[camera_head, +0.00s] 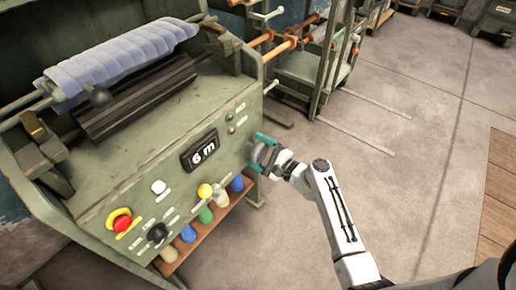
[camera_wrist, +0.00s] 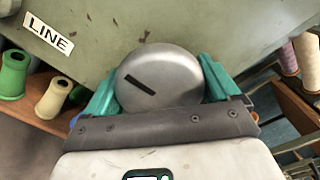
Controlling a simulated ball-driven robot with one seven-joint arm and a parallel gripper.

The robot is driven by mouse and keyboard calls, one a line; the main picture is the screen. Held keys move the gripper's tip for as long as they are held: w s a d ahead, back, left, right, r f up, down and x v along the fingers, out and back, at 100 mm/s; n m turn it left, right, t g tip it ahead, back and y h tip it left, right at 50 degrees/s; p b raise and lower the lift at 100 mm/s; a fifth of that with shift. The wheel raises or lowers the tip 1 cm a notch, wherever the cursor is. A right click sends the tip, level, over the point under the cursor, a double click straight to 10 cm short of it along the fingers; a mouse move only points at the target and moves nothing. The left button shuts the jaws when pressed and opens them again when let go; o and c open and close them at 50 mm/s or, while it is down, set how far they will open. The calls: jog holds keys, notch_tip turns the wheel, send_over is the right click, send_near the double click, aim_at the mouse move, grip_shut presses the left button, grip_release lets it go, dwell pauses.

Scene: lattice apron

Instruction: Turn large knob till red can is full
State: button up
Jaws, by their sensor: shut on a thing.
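A large round grey metal knob (camera_wrist: 160,75) with a dark slot mark fills the middle of the wrist view. It sits on the green machine panel (camera_wrist: 120,25). My gripper (camera_wrist: 160,88) has teal fingers, one on each side of the knob, and is shut on it. In the head view my gripper (camera_head: 264,152) is at the right end of the machine's front panel, and the knob is mostly hidden by it. I see no red can in either view.
The panel also has a red button (camera_head: 122,222) on yellow, a black knob (camera_head: 156,234), a white knob (camera_head: 158,186) and a yellow ball lever (camera_head: 205,190). Carts stand behind; the floor (camera_head: 420,120) at right is mostly clear.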

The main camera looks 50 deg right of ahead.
jog(key=shift+d+f+m, duration=0.1)
jog(key=shift+m, duration=0.3)
jog(key=o, duration=0.8)
jog(key=s+p, duration=0.1)
jog(key=s, duration=1)
jog(key=shift+d, duration=0.15)
jog(key=shift+w, duration=0.1)
